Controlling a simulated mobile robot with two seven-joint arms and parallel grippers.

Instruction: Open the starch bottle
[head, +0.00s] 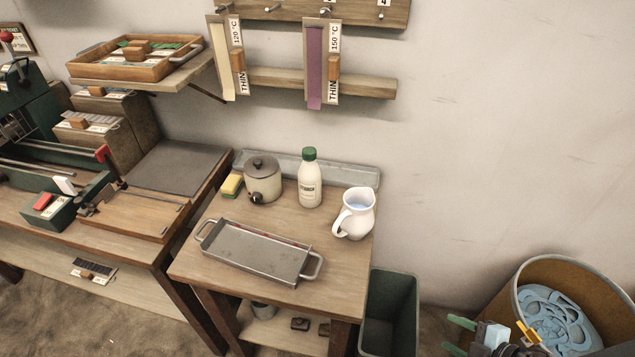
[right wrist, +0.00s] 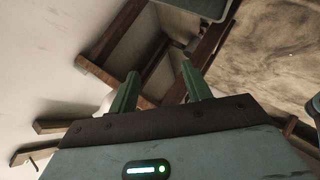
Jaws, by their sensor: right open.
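The starch bottle (head: 310,187) is white with a label and stands upright at the back of the small wooden table. Its green cap (head: 309,154) is on. My right gripper (head: 456,336) is at the bottom right of the head view, off the table and well away from the bottle. Its two green fingers are apart with nothing between them, as the right wrist view (right wrist: 160,85) also shows. The bottle cannot be made out in the right wrist view. My left gripper is not in view.
On the small table (head: 195,268), a lidded pot (head: 262,182) and sponge (head: 231,185) stand left of the bottle, a white jug (head: 355,215) right, and a metal tray (head: 255,254) in front. A bin (head: 389,310) and a round tub (head: 516,290) stand to the right.

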